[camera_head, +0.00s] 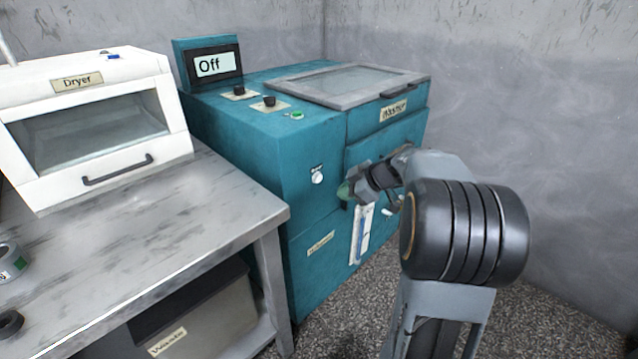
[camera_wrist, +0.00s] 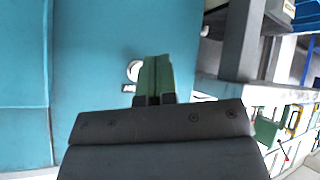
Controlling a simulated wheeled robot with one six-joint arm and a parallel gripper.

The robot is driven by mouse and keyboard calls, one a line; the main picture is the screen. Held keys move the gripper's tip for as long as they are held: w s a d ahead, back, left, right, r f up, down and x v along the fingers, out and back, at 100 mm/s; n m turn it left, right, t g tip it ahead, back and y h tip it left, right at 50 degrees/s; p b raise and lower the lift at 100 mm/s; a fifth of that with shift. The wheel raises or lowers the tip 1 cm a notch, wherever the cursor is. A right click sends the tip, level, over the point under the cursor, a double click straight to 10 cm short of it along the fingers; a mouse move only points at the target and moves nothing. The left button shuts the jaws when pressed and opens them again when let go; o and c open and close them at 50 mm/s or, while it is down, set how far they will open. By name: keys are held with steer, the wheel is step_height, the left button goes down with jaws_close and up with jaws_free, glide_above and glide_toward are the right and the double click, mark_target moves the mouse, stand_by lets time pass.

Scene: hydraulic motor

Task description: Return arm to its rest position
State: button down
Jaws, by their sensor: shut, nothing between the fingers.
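My arm reaches forward from the lower right in the head view, bent at a large dark joint. My gripper (camera_head: 345,190) is close in front of the teal washer (camera_head: 245,160), near its front face. In the wrist view the green fingers of my gripper (camera_wrist: 155,78) are together with nothing between them. A round white knob (camera_wrist: 133,71) on the washer shows just behind the fingers. The same knob shows in the head view (camera_head: 317,178), left of my gripper. Whether the fingers touch the washer I cannot tell.
A metal table (camera_head: 150,235) with the white dryer (camera_head: 95,125) stands at the left. A waste bin (camera_head: 195,315) sits beneath it. The washer's display (camera_head: 209,66) reads "Off" and its lid (camera_head: 345,84) is down. Grey walls close the back and right; speckled floor shows below.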

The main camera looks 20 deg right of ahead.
stand_by(0.4)
steer(key=s+a+r+m+g+h+p, duration=0.1)
steer(key=s+a+r+m+h+p, duration=0.1)
steer(key=s+a+r+m+p, duration=0.2)
steer(key=s+a+r+m+g+h+p, duration=0.1)
steer(key=s+a+r+m+p, duration=0.3)
steer(key=s+r+p, duration=0.5)
steer(key=s+a+r+m+g+h+p, duration=0.1)
steer(key=s+a+r+m+h+p, duration=0.2)
steer(key=s+r+p, duration=0.4)
step_height(320, 180, up, 6)
steer(key=a+m+p, duration=0.1)
steer(key=p, duration=0.9)
steer(key=shift+s+a+r, duration=0.25)
